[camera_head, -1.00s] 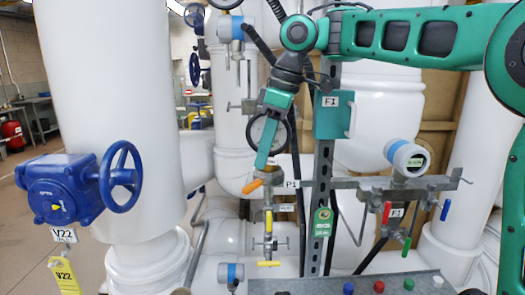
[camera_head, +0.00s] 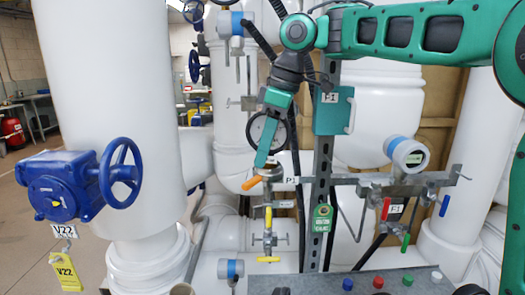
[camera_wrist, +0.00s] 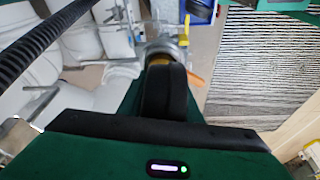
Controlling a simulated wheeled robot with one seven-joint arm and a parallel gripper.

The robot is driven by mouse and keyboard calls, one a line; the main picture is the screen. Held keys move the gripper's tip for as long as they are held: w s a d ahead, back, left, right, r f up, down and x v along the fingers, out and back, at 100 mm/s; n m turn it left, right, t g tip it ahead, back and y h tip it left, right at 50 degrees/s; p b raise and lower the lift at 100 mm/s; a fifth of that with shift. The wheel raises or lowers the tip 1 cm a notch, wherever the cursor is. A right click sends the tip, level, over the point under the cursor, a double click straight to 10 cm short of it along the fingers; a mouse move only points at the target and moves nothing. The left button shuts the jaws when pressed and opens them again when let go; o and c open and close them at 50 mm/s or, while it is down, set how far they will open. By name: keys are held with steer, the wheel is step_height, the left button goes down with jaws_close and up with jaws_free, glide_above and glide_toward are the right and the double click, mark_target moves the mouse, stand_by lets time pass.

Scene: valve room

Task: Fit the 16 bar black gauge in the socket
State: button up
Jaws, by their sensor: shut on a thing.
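My gripper (camera_head: 264,158) is shut on the black gauge (camera_head: 256,127), whose dark round rim shows behind the green finger in the head view. In the wrist view the gauge (camera_wrist: 165,95) is seen edge-on, so its dial and range cannot be read. The grey metal socket (camera_head: 270,172) sits just below the gauge on the pipe stand by the P1 label. In the wrist view a brass-coloured stem (camera_wrist: 160,60) shows between the gauge and the grey socket (camera_wrist: 163,46). They look close or in line, but I cannot tell whether the stem is seated.
An orange lever (camera_head: 252,184) sticks out beside the socket, and a yellow-handled valve (camera_head: 268,240) is below. A steel post (camera_head: 320,190) with a green tag stands to the right. A transmitter (camera_head: 406,152) and coloured levers are further right. A blue handwheel valve (camera_head: 121,173) is at left.

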steer(key=shift+s+f, duration=0.1)
steer(key=shift+f, duration=0.3)
steer(key=o, duration=0.9)
steer(key=shift+o, duration=0.4)
steer(key=shift+d+r, duration=0.2)
steer(key=shift+r, duration=0.45)
steer(key=shift+w+v, duration=0.2)
steer(key=shift+v, duration=3.05)
steer(key=shift+s+a, duration=0.1)
steer(key=shift+s, duration=0.05)
